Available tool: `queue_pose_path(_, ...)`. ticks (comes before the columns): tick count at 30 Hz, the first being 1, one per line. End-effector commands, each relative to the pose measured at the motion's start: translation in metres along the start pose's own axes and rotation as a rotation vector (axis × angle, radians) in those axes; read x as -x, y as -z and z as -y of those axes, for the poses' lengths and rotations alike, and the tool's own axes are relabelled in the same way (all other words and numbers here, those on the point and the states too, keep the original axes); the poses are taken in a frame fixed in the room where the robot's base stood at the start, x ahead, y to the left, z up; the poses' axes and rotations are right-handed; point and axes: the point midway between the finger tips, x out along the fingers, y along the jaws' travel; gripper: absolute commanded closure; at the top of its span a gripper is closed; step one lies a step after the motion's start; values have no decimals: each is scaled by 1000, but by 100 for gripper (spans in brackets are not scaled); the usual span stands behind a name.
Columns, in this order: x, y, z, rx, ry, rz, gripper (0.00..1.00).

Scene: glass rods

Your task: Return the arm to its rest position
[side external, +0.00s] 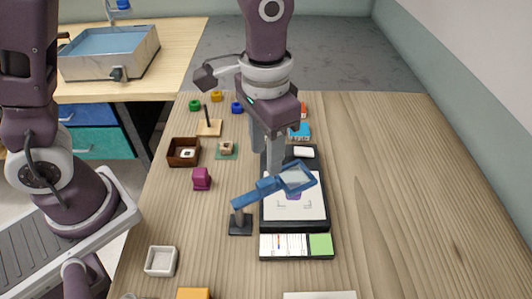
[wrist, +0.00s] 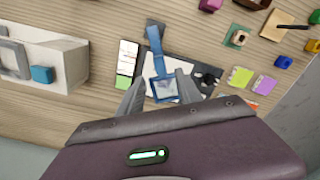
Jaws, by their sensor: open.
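My gripper (side external: 264,160) is open, with its fingers pointing down above the far end of a black tray with a white sheet (side external: 312,211). I see nothing between the fingers. In the wrist view my gripper (wrist: 160,80) shows both fingers apart. A blue magnifier (side external: 258,190) on a dark base leans over the tray; in the wrist view its blue frame (wrist: 155,45) appears between and beyond the fingers. A purple shape shows on the sheet, partly hidden by the lens.
A brown box (side external: 184,152), a magenta block (side external: 201,179) and a white dish (side external: 161,261) stand on the left. Small coloured blocks (side external: 216,97) stand at the back. The table's right side (side external: 420,190) is clear.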

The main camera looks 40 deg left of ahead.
Motion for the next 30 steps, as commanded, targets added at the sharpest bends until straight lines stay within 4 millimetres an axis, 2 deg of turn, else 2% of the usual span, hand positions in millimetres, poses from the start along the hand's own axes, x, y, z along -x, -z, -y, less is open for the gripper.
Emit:
queue_pose_path(3,4,-2,3,6,2,-10,58)
queue_pose_path(5,18,-8,13,21,9,-41,58)
queue_pose_path(6,32,-16,23,38,16,-74,58)
queue_pose_path(8,56,-34,41,74,29,-137,58)
queue_pose_path(9,70,-50,53,102,37,-182,58)
queue_pose_path(13,100,-106,80,189,58,-323,58)
queue_pose_path(15,106,-132,87,225,64,-387,58)
queue_pose_path(19,106,-160,91,266,68,-464,58)
queue_pose_path(22,104,-167,91,274,69,-485,58)
queue_pose_path(30,104,-167,91,274,69,-486,58)
